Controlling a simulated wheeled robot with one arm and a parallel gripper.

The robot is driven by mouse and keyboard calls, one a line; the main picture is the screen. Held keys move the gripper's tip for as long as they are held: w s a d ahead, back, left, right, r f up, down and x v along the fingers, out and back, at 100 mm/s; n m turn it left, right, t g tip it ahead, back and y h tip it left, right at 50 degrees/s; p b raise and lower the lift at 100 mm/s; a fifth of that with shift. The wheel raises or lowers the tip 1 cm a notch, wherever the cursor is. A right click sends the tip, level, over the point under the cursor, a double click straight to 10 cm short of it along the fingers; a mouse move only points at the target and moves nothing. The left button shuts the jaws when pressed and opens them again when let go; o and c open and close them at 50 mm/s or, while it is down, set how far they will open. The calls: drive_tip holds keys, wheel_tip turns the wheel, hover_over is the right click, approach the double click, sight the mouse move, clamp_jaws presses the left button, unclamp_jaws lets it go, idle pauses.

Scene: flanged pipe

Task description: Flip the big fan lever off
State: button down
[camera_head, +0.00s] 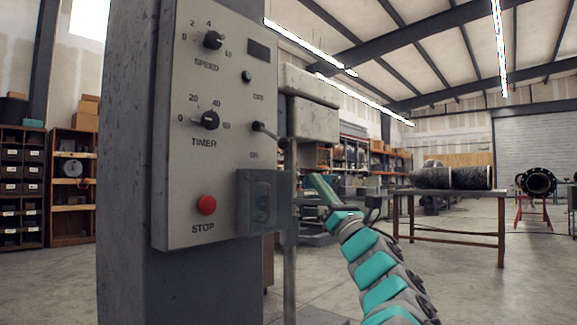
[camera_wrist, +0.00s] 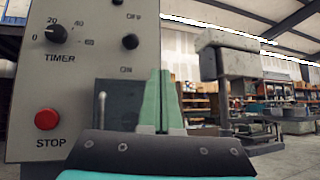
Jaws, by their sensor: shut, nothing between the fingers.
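The control panel (camera_head: 225,165) is a grey plate on a column. Its dark lever (camera_head: 268,133) sits at the right edge between the OFF label above and the ON label below. In the head view it sticks out to the right and slopes slightly down. In the wrist view the lever (camera_wrist: 130,41) shows nearly end-on as a dark round knob. My gripper (camera_head: 311,182) has green fingers, shut and empty. It is lower than the lever and to its right, apart from it. In the wrist view the shut fingertips (camera_wrist: 165,74) point upward, right of and below the lever.
A grey box (camera_head: 262,202) projects from the panel's lower right, near my fingers. The red STOP button (camera_head: 206,205) and the TIMER knob (camera_head: 210,120) are left of it. Grey machinery (camera_head: 313,118) stands behind. Open floor lies to the right, before a table (camera_head: 455,193).

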sight(272, 135)
drive_tip(key=a+n+g+y, duration=0.1)
drive_tip(key=s+a+n+g+y, duration=0.1)
drive_tip(key=n+y, duration=0.1)
drive_tip(key=a+n+g+y, duration=0.1)
drive_tip(key=n, duration=0.1)
drive_tip(key=shift+s+a+f+g+y, duration=0.15)
drive_tip(key=shift+s+f+g+y, duration=0.15)
drive_tip(key=x, duration=1)
drive_tip(key=shift+w, duration=0.1)
drive_tip(key=shift+r+p, duration=0.1)
drive_tip(key=shift+p, duration=0.35)
drive_tip(key=shift+s+d+r+g+p, duration=0.2)
drive_tip(key=shift+d+r+g+p, duration=0.1)
drive_tip(key=shift+p, duration=0.3)
